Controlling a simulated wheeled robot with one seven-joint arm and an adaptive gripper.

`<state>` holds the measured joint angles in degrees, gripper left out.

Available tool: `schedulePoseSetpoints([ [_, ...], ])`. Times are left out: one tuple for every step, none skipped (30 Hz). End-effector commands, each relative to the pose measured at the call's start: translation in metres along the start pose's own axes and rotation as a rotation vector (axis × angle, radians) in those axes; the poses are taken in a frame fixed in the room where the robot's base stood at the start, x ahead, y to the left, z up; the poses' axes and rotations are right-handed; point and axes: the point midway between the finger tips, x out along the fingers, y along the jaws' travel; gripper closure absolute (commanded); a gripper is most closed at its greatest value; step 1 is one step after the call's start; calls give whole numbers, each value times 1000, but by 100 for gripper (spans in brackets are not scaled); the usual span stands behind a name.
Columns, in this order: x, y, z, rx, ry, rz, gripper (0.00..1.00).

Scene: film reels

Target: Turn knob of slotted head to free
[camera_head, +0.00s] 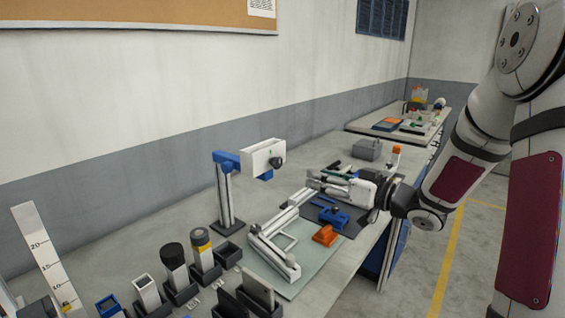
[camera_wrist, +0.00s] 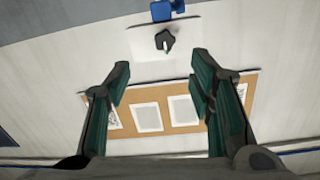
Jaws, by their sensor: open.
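The white head (camera_head: 262,157) sits on a blue arm at the top of a grey post (camera_head: 227,196). Its dark knob (camera_head: 277,162) is on the face toward the right. In the wrist view the knob (camera_wrist: 164,40) shows near the top middle, dark and lobed, with a small pale-green mark on its lower edge. My gripper (camera_head: 312,181) is to the right of the head and lower in the picture, apart from it. In the wrist view my gripper (camera_wrist: 161,68) has its two green-padded fingers spread wide, with nothing between them. I cannot read the knob's setting.
A white rail frame (camera_head: 273,241) stands on a pale green mat in front of the post. A blue clamp (camera_head: 328,215) and an orange block (camera_head: 326,235) lie below my gripper. Dark holders with several cylinders and blocks (camera_head: 174,267) fill the front left.

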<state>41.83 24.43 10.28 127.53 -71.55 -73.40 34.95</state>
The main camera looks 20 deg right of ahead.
Motion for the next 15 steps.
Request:
schedulePoseSetpoints([
  [-2,-1,1,15,15,-21,51],
  [-3,-2,1,21,22,-31,51],
  [-3,-4,0,26,29,-41,51],
  [-2,-4,0,29,31,-46,51],
  [-1,-4,0,30,33,-49,51],
  [2,-5,0,30,34,-50,51],
  [5,-5,0,29,34,-51,51],
  [9,-5,0,28,34,-51,51],
  [14,-5,0,28,33,-51,51],
  [20,-6,0,29,33,-50,51],
  [25,-7,0,29,33,-51,51],
  [33,-7,-1,28,33,-52,51],
  [38,-7,-1,27,33,-51,51],
  [45,-7,-1,27,33,-51,51],
  [52,-8,-2,28,33,-51,51],
])
